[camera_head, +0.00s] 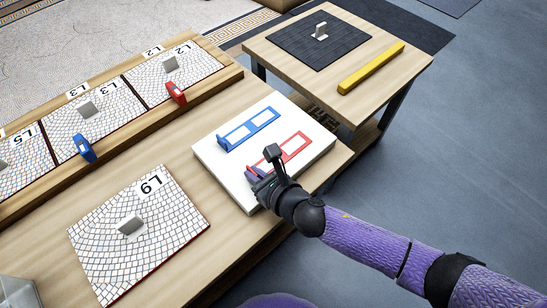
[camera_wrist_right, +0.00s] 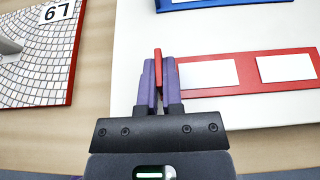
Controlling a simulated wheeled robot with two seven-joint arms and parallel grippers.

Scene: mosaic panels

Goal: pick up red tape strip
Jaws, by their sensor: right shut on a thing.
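The red tape strip (camera_head: 292,148) lies flat on a white board, with two white rectangles along it and an upright tab at its left end. In the right wrist view the strip (camera_wrist_right: 248,88) runs to the right from my fingers, and its red tab (camera_wrist_right: 157,66) stands between them. My right gripper (camera_head: 256,174) is at the left end of the strip in the head view. In the wrist view my right gripper (camera_wrist_right: 160,82) is shut on the tab. My left gripper is not in view.
A blue strip (camera_head: 249,128) lies behind on the same white board (camera_head: 215,160). Mosaic panel L9 (camera_head: 170,215) lies to the left. A rack of panels (camera_head: 222,80) stands behind, with blue and red tags. A side table (camera_head: 400,75) holds a black mat and yellow bar.

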